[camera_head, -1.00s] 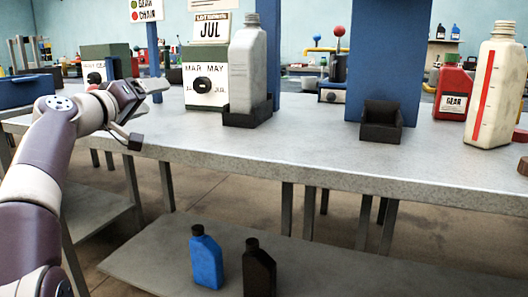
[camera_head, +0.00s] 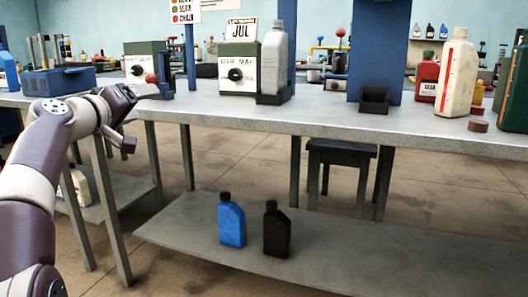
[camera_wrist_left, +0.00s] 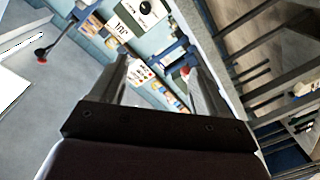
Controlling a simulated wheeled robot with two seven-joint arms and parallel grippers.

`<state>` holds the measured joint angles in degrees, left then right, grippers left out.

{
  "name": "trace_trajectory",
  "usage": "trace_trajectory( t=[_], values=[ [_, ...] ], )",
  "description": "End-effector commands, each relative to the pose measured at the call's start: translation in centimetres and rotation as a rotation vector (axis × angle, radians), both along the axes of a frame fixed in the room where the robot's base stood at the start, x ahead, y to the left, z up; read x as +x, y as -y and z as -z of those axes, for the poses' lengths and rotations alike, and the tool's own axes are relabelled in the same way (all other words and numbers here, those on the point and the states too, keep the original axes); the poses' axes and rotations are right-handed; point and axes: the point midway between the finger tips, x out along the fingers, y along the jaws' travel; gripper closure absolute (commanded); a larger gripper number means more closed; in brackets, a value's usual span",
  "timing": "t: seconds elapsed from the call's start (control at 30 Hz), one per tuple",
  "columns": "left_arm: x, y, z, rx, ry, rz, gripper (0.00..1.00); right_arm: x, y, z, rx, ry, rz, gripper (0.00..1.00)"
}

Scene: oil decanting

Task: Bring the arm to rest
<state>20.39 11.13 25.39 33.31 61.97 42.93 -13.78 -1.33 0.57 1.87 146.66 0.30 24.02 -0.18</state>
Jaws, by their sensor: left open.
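My left arm comes in from the left in the head view. Its gripper (camera_head: 155,91) is held in the air in front of the workbench (camera_head: 330,122), near the bench's left part. In the left wrist view the two fingers (camera_wrist_left: 163,75) stand apart with nothing between them. The wrist view is tilted, with the wall signs and a dial box seen beyond the fingers. My right gripper is not in view.
A grey bottle (camera_head: 273,65) stands in a dark holder (camera_head: 273,97) on the bench. An empty dark holder (camera_head: 374,100) stands further right, near a cream bottle (camera_head: 458,75). Blue (camera_head: 231,222) and black (camera_head: 276,230) bottles stand on the lower shelf. Floor shows in front.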

Motion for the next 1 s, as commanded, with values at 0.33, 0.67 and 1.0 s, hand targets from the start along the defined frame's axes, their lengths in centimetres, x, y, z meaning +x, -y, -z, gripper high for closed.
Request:
trace_trajectory(
  t=[0.33, 0.67, 1.0],
  values=[
    [1.3, -2.5, 9.7, 0.035, -0.246, -0.106, 0.24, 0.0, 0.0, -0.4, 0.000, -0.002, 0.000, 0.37],
    [-6.5, -0.3, 25.8, 0.262, -0.763, -0.122, 0.24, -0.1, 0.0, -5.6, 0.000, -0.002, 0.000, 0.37],
    [-29.1, 6.3, 33.1, 0.691, -1.204, 0.214, 0.24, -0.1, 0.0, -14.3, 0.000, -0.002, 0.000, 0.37]
  ],
)
